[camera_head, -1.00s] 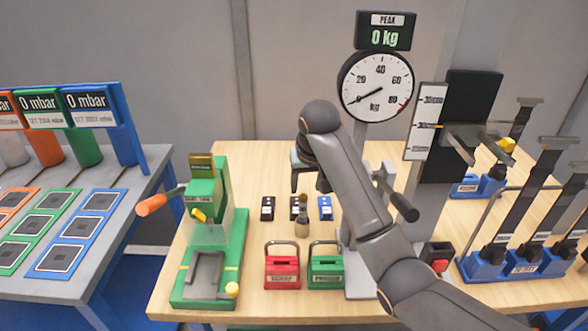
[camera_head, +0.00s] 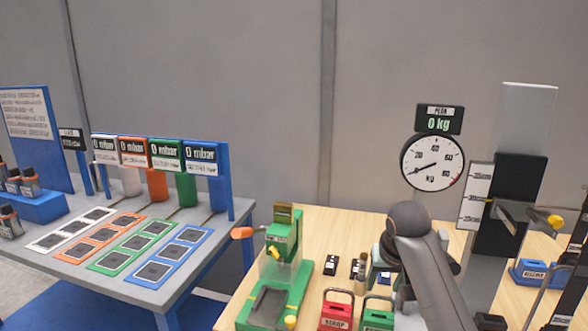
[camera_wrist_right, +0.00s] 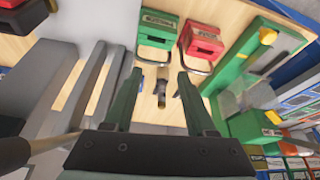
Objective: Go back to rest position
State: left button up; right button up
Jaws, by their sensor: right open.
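My right arm (camera_head: 432,270) comes in from the bottom right of the head view, over the wooden table (camera_head: 338,228). Its wrist hides most of the hand there. In the right wrist view my right gripper (camera_wrist_right: 158,82) has its two green fingers apart, with nothing held between them. A small dark-topped peg-like item (camera_wrist_right: 161,88) stands on the table beyond the fingertips. My left gripper is not in view.
A green press (camera_head: 284,265) stands at the table's left, beside a red box (camera_head: 337,314) and a green box (camera_head: 378,318). A dial gauge (camera_head: 433,163) and a tall column stand behind the arm. A grey table (camera_head: 185,282) with coloured pads is at left.

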jog(key=s+f+n, duration=0.2)
jog(key=s+f, duration=1.5)
jog(key=f, duration=0.1)
jog(key=s+d+n, duration=0.1)
jog(key=s+d, duration=0.2)
jog(key=s, duration=1.6)
jog(key=w+a+f+t+y, duration=0.1)
jog(key=w+a+f+t, duration=0.1)
jog(key=f, duration=0.4)
jog(key=w+a+f+t+y, duration=0.1)
jog(key=w+a+f+t, duration=0.1)
jog(key=f, duration=0.4)
jog(key=shift+w+a+t+y, duration=0.3)
jog(key=shift+a+y, duration=0.1)
